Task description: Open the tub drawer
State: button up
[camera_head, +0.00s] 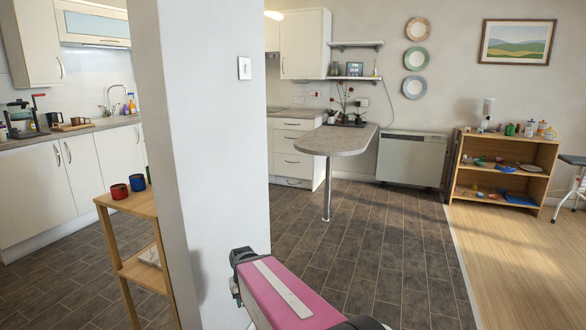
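A white drawer unit (292,163) stands under the grey counter at the centre back, just right of the white pillar. It has several stacked drawer fronts with thin handles, and all look shut. I cannot tell which of them, if any, is the tub drawer. The pillar hides the unit's left side. A pink link of my arm (283,300) with dark joints shows at the bottom centre, far in front of the drawers. My gripper is not in view.
A white pillar (205,130) stands close in front. A wooden shelf stand (140,204) with small pots is left of it. A rounded grey table (338,140) on a metal leg juts out right of the drawers. The dark tiled floor (365,245) between is clear.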

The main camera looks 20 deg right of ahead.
aim_at(284, 164)
jog(key=l+z, duration=0.15)
jog(key=z, duration=0.4)
jog(key=i+l+z, duration=0.35)
jog(key=i+l, duration=0.2)
jog(key=l, duration=0.35)
jog(key=i+l+z, duration=0.35)
jog(key=i+l, duration=0.35)
jog(key=i+l+u, duration=0.2)
jog(key=i, duration=0.3)
jog(key=i+u, duration=0.15)
jog(key=i, duration=0.35)
jog(key=i+l+u, duration=0.2)
jog(key=i, duration=0.3)
jog(key=i+j+u, duration=0.25)
jog(key=i+u, duration=0.65)
jog(key=i, duration=0.2)
jog(key=i+l+u, duration=0.2)
jog(key=i+u, duration=0.25)
jog(key=i, duration=0.15)
jog(key=i+z, duration=0.2)
jog(key=i, duration=0.4)
jog(key=i+j+z, duration=0.15)
jog(key=i, duration=0.45)
jog(key=i+j+z, duration=0.2)
jog(key=i, duration=0.4)
